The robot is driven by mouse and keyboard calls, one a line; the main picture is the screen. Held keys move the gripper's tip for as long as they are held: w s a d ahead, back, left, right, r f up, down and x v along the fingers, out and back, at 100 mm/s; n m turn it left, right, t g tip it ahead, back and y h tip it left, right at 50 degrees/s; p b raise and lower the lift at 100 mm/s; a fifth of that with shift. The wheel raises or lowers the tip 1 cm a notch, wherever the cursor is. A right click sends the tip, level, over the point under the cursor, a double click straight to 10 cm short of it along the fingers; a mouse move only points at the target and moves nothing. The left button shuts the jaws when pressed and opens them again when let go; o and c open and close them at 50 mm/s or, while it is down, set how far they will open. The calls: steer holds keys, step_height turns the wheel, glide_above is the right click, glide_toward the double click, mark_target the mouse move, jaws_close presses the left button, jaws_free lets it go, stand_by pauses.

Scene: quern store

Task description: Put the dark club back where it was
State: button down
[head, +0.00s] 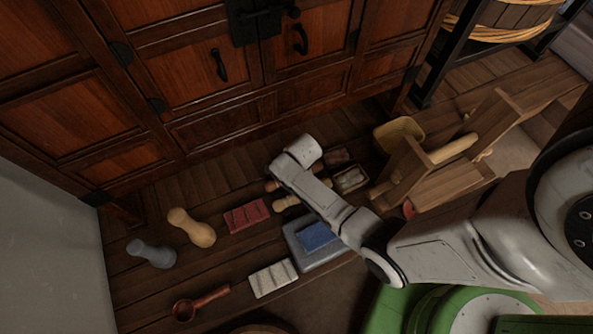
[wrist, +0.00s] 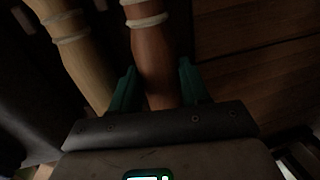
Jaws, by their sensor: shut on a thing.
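The dark club (wrist: 152,50), brown with pale bands, lies between the green fingers of my gripper (wrist: 157,82) in the wrist view. The fingers are shut on it, one on each side. A lighter tan club (wrist: 78,50) with similar bands lies beside it on the left, outside the fingers. In the head view my arm hides the gripper and much of both clubs. A bit of the dark club (head: 272,185) shows left of the arm, with the light club (head: 287,202) just below it. I cannot tell whether the dark club touches the floor.
A red block (head: 246,215), a tan waisted piece (head: 191,228), a grey one (head: 152,253), a white block (head: 273,278) and a ladle (head: 200,303) lie leftward. A blue block (head: 318,237) rests on a grey slab (head: 300,248). A wooden stand (head: 445,188) is right; a cabinet (head: 190,70) stands behind.

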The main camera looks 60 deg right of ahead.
steer(key=shift+f, duration=0.45)
steer(key=shift+f+b, duration=0.2)
steer(key=shift+b, duration=0.2)
steer(key=c, duration=0.5)
jaws_free()
steer(key=shift+c, duration=0.2)
steer(key=shift+r+p, duration=0.45)
steer(key=shift+r, duration=0.1)
step_height(320, 180, up, 12)
steer(key=s+a+p, duration=0.1)
steer(key=s+p, duration=0.1)
steer(key=p, duration=0.1)
steer(key=s+a+r+n, duration=0.5)
steer(key=s+r+n, duration=0.1)
steer(key=n, duration=0.6)
steer(key=s+a+r+n+y, duration=0.1)
steer(key=s+a+r+n, duration=0.4)
steer(key=n, duration=0.7)
steer(key=shift+s+a+r+n+g, duration=0.2)
steer(key=shift+s+r+n+g, duration=0.15)
steer(key=shift+r, duration=0.5)
